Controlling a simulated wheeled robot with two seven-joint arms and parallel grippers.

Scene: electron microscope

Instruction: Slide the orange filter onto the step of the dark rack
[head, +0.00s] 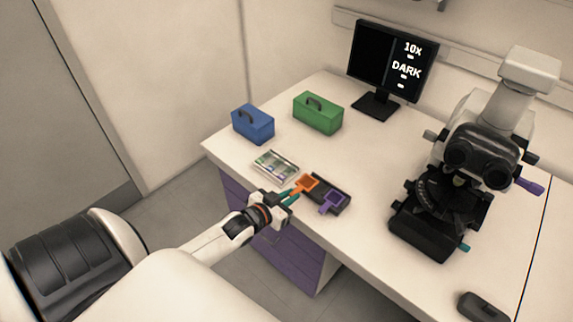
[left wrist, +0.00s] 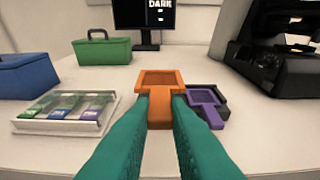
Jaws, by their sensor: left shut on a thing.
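The orange filter (head: 307,183) is a small square frame with a short handle. It also shows in the left wrist view (left wrist: 160,78), between the tips of the teal fingers. My left gripper (head: 292,194) is shut on its handle. The dark rack (head: 343,191) lies on the table just right of the filter, and a purple filter (head: 331,202) sits in its right part. In the left wrist view the orange filter hides the rack's left part. I cannot tell whether the orange filter touches the rack. My right gripper is not in view.
A clear slide tray (head: 276,166) lies left of the filter. A blue box (head: 253,123) and a green box (head: 318,113) stand behind it. The microscope (head: 445,190) stands to the right, and a monitor (head: 390,62) at the back reads "10x DARK". The table (head: 364,245) is clear before the rack.

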